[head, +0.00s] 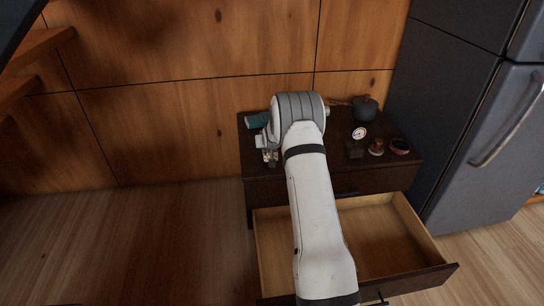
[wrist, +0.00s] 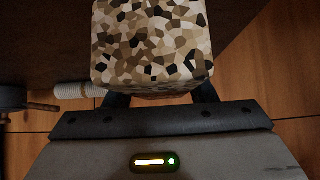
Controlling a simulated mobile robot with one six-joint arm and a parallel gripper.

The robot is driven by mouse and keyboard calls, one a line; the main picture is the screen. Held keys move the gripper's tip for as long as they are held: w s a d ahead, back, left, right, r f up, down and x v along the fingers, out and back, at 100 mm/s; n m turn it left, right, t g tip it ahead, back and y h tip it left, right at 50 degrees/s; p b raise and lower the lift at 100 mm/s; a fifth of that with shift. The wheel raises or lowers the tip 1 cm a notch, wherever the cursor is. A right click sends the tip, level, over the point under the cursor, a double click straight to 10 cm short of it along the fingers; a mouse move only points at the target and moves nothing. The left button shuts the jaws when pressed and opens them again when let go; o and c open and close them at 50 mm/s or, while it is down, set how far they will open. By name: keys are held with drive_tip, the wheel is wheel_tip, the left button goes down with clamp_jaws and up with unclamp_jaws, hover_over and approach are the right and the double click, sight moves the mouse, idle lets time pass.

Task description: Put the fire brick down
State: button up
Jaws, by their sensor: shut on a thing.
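The fire brick (wrist: 152,45) is a block with a speckled pattern of tan, cream, brown and black patches. In the wrist view it fills the top middle, between the dark fingers of my gripper (wrist: 160,97), which is shut on it. In the head view my gripper (head: 269,155) is mostly hidden by my arm, over the left part of a dark wooden cabinet (head: 262,190). The brick cannot be made out clearly there. I cannot tell whether it touches the cabinet top.
The cabinet's drawer (head: 383,240) is pulled open and looks empty. A teal object (head: 257,121) lies at the back left of the top. A black pot (head: 365,108), a round dial (head: 359,133), and a dark-rimmed bowl (head: 400,146) stand on the right. A grey fridge (head: 440,110) stands beside.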

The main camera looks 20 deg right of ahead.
drive_tip(key=shift+f+b, duration=1.55)
drive_tip(key=shift+f, duration=0.4)
drive_tip(key=shift+r, duration=0.1)
drive_tip(key=o, duration=1.1)
drive_tip(key=shift+s+f, duration=0.1)
drive_tip(key=shift+f, duration=0.15)
drive_tip(key=shift+c, duration=0.2)
drive_tip(key=o, duration=0.5)
drive_tip(key=shift+s, duration=0.1)
drive_tip(key=shift+c, duration=0.2)
drive_tip(key=shift+r, duration=0.15)
